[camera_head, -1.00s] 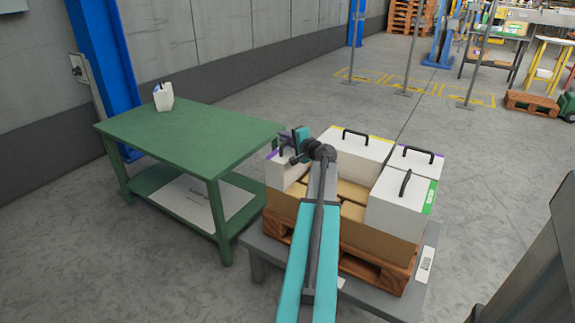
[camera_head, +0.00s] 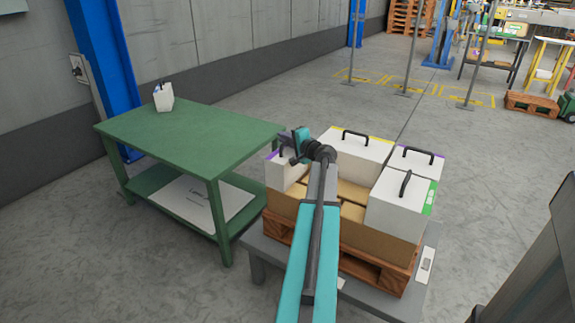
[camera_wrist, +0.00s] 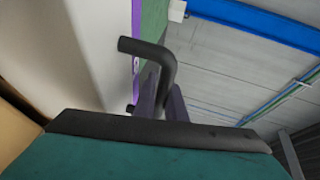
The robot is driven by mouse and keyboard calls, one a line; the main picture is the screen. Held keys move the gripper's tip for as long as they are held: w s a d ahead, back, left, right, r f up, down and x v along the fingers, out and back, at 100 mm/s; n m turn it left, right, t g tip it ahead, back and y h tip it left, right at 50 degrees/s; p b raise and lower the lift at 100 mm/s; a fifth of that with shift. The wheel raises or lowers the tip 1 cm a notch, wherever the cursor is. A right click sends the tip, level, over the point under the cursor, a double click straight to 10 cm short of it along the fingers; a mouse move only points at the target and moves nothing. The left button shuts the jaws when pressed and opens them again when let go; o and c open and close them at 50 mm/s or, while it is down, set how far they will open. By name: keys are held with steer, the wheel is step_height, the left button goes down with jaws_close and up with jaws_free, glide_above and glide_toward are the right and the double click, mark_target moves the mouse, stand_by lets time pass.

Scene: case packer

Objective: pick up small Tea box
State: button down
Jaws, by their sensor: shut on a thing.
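A small white box with a purple edge (camera_head: 279,175) stands at the left of the pallet load, upright, and has a black handle (camera_head: 282,153). No name on it is readable, so I cannot tell from print that it is the Tea box. My gripper (camera_wrist: 162,98) is shut on this black handle, which also shows in the wrist view (camera_wrist: 145,47). The box's pale side (camera_wrist: 85,50) fills the left of that view. In the head view my wrist hides the fingers. I cannot tell whether the box is lifted.
White boxes with yellow (camera_head: 352,151), purple (camera_head: 413,163) and green (camera_head: 402,203) marks stand close by on cardboard over a wooden pallet (camera_head: 372,272). A green table (camera_head: 190,140) stands left, mostly clear, with a small white container (camera_head: 163,98) at its far side.

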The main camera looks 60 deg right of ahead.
steer(key=shift+r, duration=0.15)
steer(key=shift+r, duration=1.7)
steer(key=f+p+v, duration=0.1)
steer(key=v, duration=1.5)
steer(key=shift+s+f, duration=0.15)
